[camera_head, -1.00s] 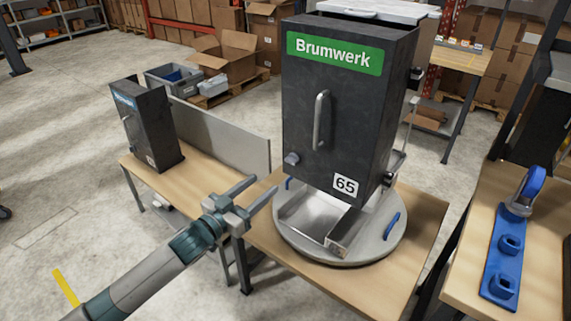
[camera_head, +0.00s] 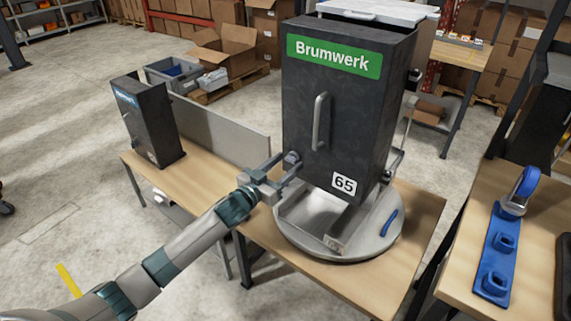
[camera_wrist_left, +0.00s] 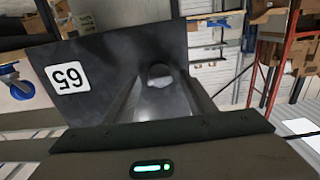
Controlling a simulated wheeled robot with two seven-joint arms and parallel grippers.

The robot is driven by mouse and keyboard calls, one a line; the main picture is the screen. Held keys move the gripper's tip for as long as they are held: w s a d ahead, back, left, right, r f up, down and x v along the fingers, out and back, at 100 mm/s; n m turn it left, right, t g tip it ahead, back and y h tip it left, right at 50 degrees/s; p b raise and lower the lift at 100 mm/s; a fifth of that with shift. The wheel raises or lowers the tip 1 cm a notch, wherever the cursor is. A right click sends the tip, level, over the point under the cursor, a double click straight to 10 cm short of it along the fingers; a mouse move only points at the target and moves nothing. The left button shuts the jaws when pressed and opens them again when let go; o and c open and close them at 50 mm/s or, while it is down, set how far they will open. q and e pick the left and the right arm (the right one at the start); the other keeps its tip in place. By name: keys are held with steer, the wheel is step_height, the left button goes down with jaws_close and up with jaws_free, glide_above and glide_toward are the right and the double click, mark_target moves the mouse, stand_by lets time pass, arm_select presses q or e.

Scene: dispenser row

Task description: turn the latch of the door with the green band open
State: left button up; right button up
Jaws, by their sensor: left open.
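The black dispenser door with the green Brumwerk band (camera_head: 335,55) faces me, with an upright bar handle (camera_head: 321,121) and a 65 label. The round grey latch knob (camera_head: 291,157) is at the door's lower left. My left gripper (camera_head: 284,167) is open, its fingers reaching to either side of the knob; I cannot tell whether they touch it. In the left wrist view the knob (camera_wrist_left: 158,71) shows between the two fingers, near their far ends. My right gripper is not in view.
The dispenser stands over a round grey turntable (camera_head: 375,243) with a metal chute, on a wooden table. A smaller dark dispenser (camera_head: 147,122) with a blue band stands at left. A blue holder (camera_head: 497,262) lies on the right table. A grey panel (camera_head: 222,134) stands behind the left table.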

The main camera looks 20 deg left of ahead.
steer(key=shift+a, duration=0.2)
arm_select(q)
steer(key=c, duration=1)
steer(key=shift+c, duration=0.2)
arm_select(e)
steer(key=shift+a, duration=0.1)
